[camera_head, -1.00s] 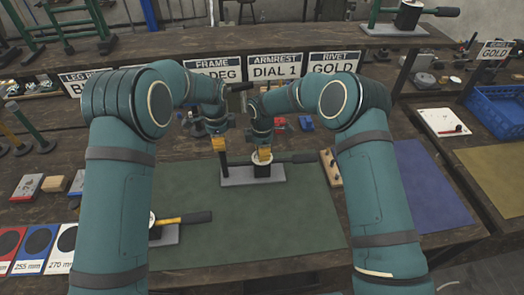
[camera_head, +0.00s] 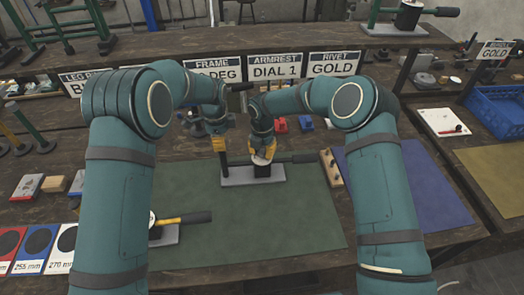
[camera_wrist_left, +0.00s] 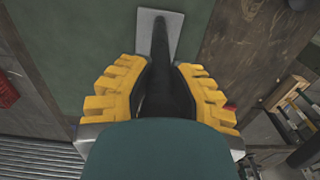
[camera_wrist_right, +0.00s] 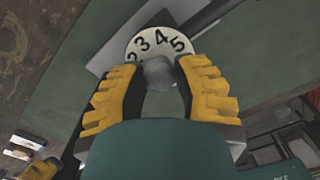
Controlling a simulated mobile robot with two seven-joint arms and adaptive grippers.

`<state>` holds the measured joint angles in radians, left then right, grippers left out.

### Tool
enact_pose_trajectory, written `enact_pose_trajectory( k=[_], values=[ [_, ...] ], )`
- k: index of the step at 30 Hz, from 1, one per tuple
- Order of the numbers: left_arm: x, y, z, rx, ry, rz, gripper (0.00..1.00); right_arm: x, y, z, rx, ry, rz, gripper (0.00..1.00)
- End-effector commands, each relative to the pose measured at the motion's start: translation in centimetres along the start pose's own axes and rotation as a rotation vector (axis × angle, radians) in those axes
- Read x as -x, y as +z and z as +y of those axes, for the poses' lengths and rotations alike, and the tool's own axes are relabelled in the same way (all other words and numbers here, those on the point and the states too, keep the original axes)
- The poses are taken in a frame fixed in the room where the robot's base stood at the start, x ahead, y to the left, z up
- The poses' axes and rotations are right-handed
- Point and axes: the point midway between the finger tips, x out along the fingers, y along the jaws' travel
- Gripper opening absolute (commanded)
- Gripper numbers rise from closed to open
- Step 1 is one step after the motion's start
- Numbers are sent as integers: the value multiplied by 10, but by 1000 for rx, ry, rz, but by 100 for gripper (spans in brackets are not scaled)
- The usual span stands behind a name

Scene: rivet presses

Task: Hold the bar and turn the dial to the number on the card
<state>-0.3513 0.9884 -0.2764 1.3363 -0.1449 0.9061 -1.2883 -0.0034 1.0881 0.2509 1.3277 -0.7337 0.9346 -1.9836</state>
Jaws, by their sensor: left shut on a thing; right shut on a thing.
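The fixture is a grey plate (camera_head: 238,176) on the green mat, with an upright dark bar (camera_wrist_left: 160,75), a black block (camera_head: 262,170) and a handle to the right. My left gripper (camera_head: 220,150) is shut on the bar. My right gripper (camera_head: 263,152) is above the block, shut on the grey knob (camera_wrist_right: 157,72) of the white dial (camera_wrist_right: 160,40). In the right wrist view the numbers 2, 3, 4 and 5 show on the dial; the rest is hidden. The armrest card (camera_head: 274,67) reads "DIAL 1".
A second press with a yellow and black handle (camera_head: 185,219) stands at the front left of the green mat (camera_head: 270,220). A wooden block with pegs (camera_head: 331,167) is just right of the fixture. Other cards line the shelf edge. A blue mat (camera_head: 405,185) lies at right.

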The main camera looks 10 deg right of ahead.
Motion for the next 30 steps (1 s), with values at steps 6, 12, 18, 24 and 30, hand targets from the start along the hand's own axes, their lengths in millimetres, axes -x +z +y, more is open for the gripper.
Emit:
enact_pose_trajectory(
  k=[6,12,18,24,30],
  values=[
    [0,-1,0,-1,0,1,0,0,0,0,147,1,1,0],
    [0,-1,0,-1,0,1,0,0,-1,1,231,1,2,0],
    [0,-1,0,-1,0,2,0,0,-1,1,272,0,1,0],
    [0,-1,0,-1,0,2,0,0,-1,1,281,0,1,0],
    [0,-1,0,-1,0,2,0,0,-1,1,281,0,1,0]
  ],
)
